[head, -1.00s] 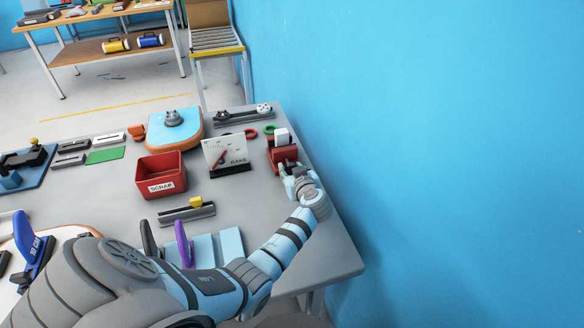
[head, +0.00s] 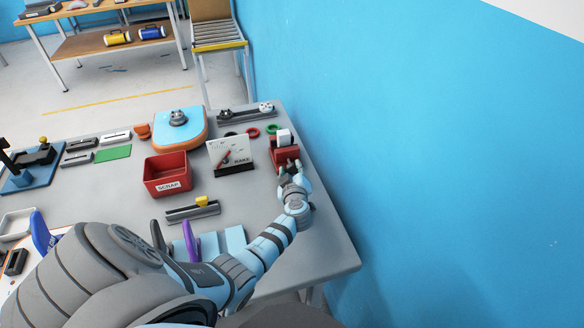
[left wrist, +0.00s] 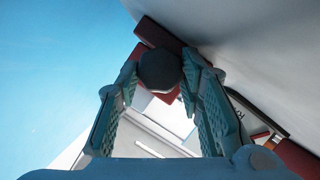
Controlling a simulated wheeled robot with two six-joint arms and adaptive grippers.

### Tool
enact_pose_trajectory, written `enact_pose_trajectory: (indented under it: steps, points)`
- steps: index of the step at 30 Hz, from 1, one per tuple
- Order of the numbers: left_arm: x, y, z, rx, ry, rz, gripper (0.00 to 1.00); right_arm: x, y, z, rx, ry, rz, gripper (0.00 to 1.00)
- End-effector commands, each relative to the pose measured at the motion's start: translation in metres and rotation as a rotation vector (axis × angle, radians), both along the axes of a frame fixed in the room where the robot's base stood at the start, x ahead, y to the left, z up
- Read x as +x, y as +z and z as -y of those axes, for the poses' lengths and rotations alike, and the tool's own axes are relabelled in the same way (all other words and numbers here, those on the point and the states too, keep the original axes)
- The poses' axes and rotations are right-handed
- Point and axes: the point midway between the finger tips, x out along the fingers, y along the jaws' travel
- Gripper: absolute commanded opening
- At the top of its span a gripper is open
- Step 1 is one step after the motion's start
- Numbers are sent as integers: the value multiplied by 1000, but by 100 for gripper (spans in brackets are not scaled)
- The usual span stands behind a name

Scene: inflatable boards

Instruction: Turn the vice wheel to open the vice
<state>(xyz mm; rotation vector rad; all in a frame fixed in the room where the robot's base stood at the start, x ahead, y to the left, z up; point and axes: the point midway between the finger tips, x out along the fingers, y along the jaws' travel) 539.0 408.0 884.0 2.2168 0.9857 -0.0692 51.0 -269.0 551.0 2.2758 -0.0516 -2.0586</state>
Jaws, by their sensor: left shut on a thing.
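The red vice (head: 286,156) stands near the right edge of the grey table, with a white block (head: 283,136) upright in it. It also shows as red parts behind the wheel in the left wrist view (left wrist: 153,33). The dark round vice wheel (left wrist: 158,68) sits between the fingertips of my left gripper (left wrist: 160,76). In the head view my left gripper (head: 290,170) is at the near side of the vice and mostly hides the wheel. It is shut on the wheel. My right gripper is not in view.
A white board on a dark stand (head: 230,152) and a red scrap bin (head: 167,174) are left of the vice. Green (head: 272,129) and red (head: 253,132) rings lie behind it. A blue wall (head: 430,150) rises close on the right. The table's front right corner is bare.

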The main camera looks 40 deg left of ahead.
Motion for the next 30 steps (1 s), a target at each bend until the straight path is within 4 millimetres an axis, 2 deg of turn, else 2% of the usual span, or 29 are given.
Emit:
enact_pose_trajectory:
  steps: [10,11,14,15,26,30]
  points:
    - [0,0,0,-2,0,4,6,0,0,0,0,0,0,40]
    - [0,0,0,-2,0,4,36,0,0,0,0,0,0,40]
    - [0,0,0,-2,0,3,52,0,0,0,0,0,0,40]
    - [0,0,0,-2,0,3,54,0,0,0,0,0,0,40]
    - [-2,0,2,-4,-1,2,54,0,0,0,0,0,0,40]
    - [-13,4,13,-4,-1,3,54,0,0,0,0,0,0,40]
